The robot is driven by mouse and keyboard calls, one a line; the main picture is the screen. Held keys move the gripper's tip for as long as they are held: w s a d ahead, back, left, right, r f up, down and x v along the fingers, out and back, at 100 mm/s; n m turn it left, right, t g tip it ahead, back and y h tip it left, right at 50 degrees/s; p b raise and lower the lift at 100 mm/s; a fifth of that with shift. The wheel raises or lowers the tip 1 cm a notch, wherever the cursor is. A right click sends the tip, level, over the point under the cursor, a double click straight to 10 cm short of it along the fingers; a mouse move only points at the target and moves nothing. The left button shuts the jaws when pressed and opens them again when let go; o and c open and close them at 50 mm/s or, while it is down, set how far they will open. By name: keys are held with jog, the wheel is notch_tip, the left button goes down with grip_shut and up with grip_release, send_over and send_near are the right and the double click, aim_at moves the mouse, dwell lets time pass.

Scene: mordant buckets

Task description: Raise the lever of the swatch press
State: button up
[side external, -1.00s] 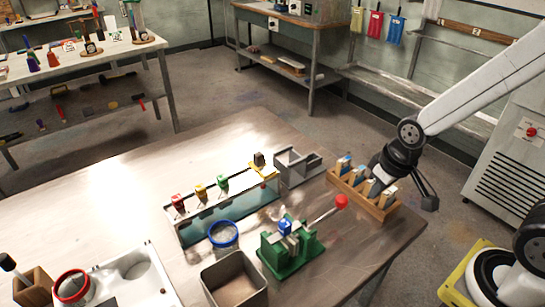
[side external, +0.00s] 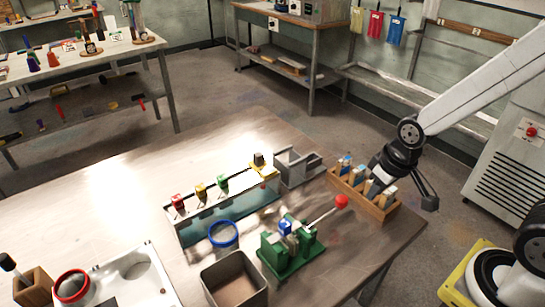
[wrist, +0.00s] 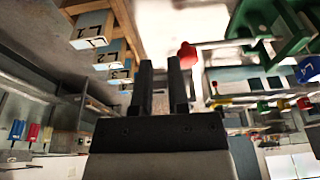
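The swatch press (side external: 290,262) is a green frame near the table's front right, with a blue piece (side external: 285,227) in it. Its lever (side external: 321,217) is a metal rod that slants out to the right and ends in a red knob (side external: 342,201). In the wrist view the red knob (wrist: 187,54) shows just right of the fingertips, with the green press (wrist: 285,35) at upper right. My gripper (wrist: 160,64) is open, its two black fingers apart with nothing between them. In the side view its fingers are hard to make out near the wooden rack, apart from the knob.
The wooden rack (side external: 384,214) with several blue-and-white tagged pieces stands right beside my gripper. A grey tray (side external: 300,175), a trough with coloured clips (side external: 222,212), a blue-rimmed cup (side external: 223,242) and a square bin (side external: 234,280) stand around the press. The table's left back is clear.

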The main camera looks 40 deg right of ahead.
aim_at(342, 198)
jog(key=o, duration=0.7)
jog(key=shift+w+a+r, duration=0.15)
jog(key=shift+w+a, duration=0.05)
jog(key=shift+w, duration=0.15)
jog(key=shift+c, duration=0.2)
jog(key=w+a+r+n+g, duration=0.1)
jog(key=w+a+r+n, duration=0.1)
jog(key=w, duration=0.1)
jog(key=w+a+r+n+g, duration=0.1)
jog(key=w, duration=0.1)
jog(key=shift+a+g, duration=0.2)
jog(key=shift+g, duration=0.1)
jog(key=shift+f, duration=0.15)
jog(key=shift+d+f, duration=0.15)
jog(key=shift+f, duration=3.7)
grip_shut()
